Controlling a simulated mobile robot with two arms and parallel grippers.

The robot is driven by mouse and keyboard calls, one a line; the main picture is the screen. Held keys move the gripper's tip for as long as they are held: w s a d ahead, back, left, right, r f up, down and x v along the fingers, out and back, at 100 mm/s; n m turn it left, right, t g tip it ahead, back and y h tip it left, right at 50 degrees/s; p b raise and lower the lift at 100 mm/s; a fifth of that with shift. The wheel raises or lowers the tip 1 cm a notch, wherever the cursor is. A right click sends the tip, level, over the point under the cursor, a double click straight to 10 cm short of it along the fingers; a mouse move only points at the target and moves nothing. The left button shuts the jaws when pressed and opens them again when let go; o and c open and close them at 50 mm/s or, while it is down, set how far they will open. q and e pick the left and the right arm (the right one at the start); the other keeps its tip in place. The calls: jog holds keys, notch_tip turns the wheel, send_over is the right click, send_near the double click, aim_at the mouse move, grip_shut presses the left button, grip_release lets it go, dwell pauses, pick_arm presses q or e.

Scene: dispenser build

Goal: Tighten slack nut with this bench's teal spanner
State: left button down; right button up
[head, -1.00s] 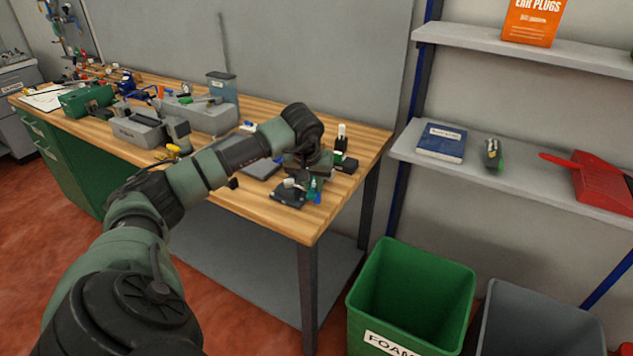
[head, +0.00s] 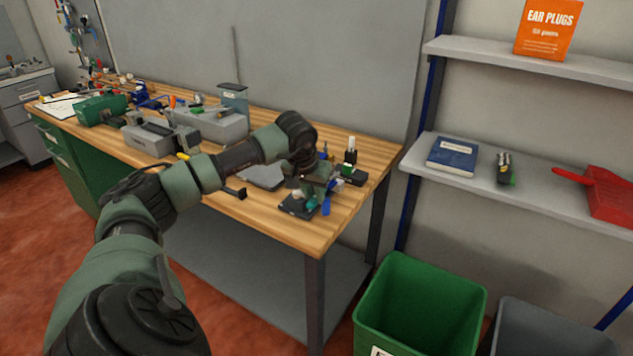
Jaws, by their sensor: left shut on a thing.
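My left arm reaches over the right end of the wooden workbench (head: 335,218). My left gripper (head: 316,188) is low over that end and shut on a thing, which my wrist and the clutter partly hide. A small teal piece (head: 312,203) shows right at the fingertips, beside a blue piece (head: 326,209). It is too small to tell whether the teal piece is the spanner. A dark flat block (head: 293,208) lies just below and left of the gripper. I cannot make out the slack nut. My right gripper is out of view.
A bottle with a white top (head: 351,150) stands behind the gripper. A grey flat tray (head: 264,177) lies left of it, partly behind my arm. Grey cases (head: 222,124) and a green machine (head: 100,108) fill the bench farther left. A green bin (head: 412,312) stands off the bench's right end.

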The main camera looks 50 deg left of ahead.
pick_arm(q)
jog(key=shift+s+a+m+h+b, duration=0.15)
jog(key=shift+s+a+m+b, duration=0.05)
jog(key=shift+a+m, duration=0.25)
jog(key=shift+s+a+m+h+b, duration=0.15)
jog(key=shift+a+m, duration=0.2)
jog(key=shift+a, duration=0.2)
jog(key=shift+w+d+n+p, duration=0.2)
jog(key=shift+d+n+p, duration=0.2)
jog(key=shift+d+n, duration=0.15)
jog(key=s, duration=0.1)
jog(key=s+d+b, duration=0.1)
jog(key=s+b, duration=0.1)
jog(key=shift+s+d, duration=0.25)
jog(key=shift+s, duration=0.15)
dwell(0.4)
